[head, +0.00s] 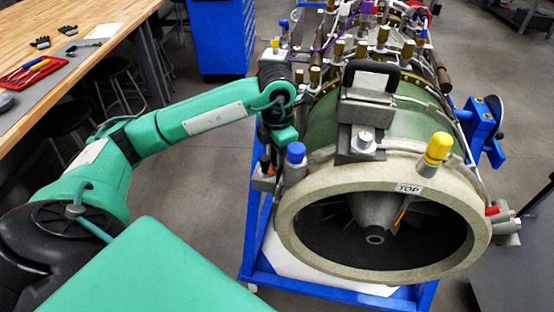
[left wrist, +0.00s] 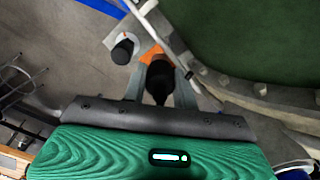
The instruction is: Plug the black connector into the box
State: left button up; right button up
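My left gripper (left wrist: 159,82) is low at the engine's left flank. In the left wrist view its two grey fingers lie on both sides of a dark rounded piece, seemingly the black connector (left wrist: 159,77), and appear to grip it. An orange part (left wrist: 152,52) shows just beyond it. In the head view my arm hides most of the gripper and connector. A grey box-like block (head: 362,142) sits on top of the engine's front ring, with a black handle (head: 372,72) behind it. I cannot tell which part is the task's box. My right gripper is not in view.
The turbine engine (head: 425,105) rests on a blue stand (head: 251,236). A blue-capped fitting (head: 296,153) and a yellow-capped one (head: 438,148) stick up from it. A wooden workbench (head: 62,52) with tools is at the left.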

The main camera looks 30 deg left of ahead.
pick_arm(q)
grip_shut()
jog(key=shift+r+p, duration=0.3)
jog(key=shift+r, duration=0.4)
jog(key=shift+r+p, duration=0.75)
jog(key=shift+r, duration=0.65)
jog(key=shift+f, duration=0.1)
